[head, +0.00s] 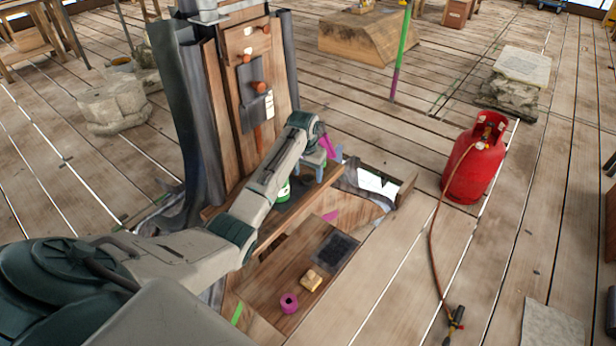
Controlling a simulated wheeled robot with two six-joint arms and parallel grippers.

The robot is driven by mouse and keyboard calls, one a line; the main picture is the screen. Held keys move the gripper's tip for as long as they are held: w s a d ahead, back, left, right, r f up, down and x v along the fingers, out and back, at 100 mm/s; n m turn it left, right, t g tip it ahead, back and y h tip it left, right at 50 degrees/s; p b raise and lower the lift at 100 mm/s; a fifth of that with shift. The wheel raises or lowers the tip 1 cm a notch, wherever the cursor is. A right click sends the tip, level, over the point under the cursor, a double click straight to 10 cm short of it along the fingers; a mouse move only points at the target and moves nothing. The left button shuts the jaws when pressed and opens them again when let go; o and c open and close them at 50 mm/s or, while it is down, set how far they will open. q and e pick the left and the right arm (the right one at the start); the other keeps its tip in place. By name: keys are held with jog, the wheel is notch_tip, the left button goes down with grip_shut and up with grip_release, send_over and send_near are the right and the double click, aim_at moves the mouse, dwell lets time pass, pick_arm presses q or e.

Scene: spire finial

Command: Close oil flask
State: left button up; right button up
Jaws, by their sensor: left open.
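A small green container (283,190), which looks like the oil flask, stands on the wooden ledge at the foot of the tall panel. My left forearm hides part of it, and I cannot tell whether its cap is on. My left arm reaches in from the lower left across the ledge. My left gripper (322,159) is at the arm's far end, to the right of the green container and apart from it. It is open, small and partly hidden by the wrist. My right gripper is out of view.
A magenta ring (289,302), a yellowish block (311,280) and a dark mat (336,249) lie on the low wooden board. A red gas cylinder (474,162) with a hose stands right. The tall wooden panel (245,85) rises behind the ledge. Floor between board and cylinder is mostly clear.

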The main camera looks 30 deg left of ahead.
pick_arm(q)
jog(key=shift+w+f, duration=0.1)
jog(key=shift+f, duration=0.65)
jog(key=c, duration=1.1)
jog(key=shift+o, duration=0.2)
